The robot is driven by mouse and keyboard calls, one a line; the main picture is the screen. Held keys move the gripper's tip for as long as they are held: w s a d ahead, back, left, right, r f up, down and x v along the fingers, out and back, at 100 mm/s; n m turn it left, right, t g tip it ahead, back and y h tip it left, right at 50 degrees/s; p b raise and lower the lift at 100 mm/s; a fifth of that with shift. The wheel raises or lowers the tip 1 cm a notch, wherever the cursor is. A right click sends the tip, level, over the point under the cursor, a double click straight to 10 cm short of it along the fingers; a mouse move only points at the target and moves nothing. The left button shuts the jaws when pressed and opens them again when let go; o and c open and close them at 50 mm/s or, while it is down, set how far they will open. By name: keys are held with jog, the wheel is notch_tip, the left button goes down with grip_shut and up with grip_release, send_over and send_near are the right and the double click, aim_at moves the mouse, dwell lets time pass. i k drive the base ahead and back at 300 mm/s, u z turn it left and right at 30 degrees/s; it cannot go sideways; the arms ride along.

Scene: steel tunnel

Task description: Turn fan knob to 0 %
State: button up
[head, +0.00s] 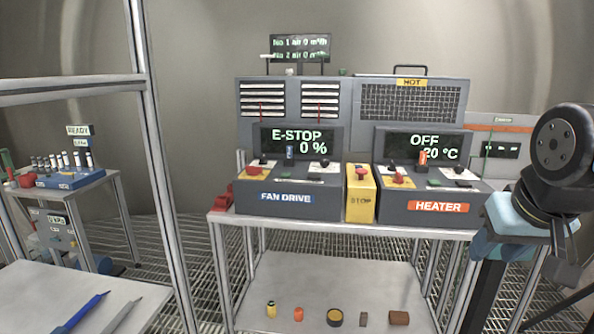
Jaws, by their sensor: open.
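The fan drive box (287,199) is a dark grey console on the left of the bench, with a blue FAN DRIVE label. Its display (299,141) reads E-STOP and 0 %. A small blue upright piece (290,153) stands below the display, and a dark control (263,161) is left of it; which is the fan knob, and its pointer direction, are too small to tell. My gripper (566,273) hangs at the lower right, partly seen, beyond the heater's right side and well apart from the fan drive box. It is open, with nothing seen in it.
A yellow STOP box (360,195) with a red button stands between the fan drive and the heater box (433,205), which reads OFF, 20 °C. Small items lie on the lower shelf (290,275). A metal post (160,150) rises at left. A pen table (40,285) is at front left.

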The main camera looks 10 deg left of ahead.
aim_at(324, 162)
jog(key=u, duration=0.45)
jog(key=i, duration=1.35)
jog(key=z, duration=0.4)
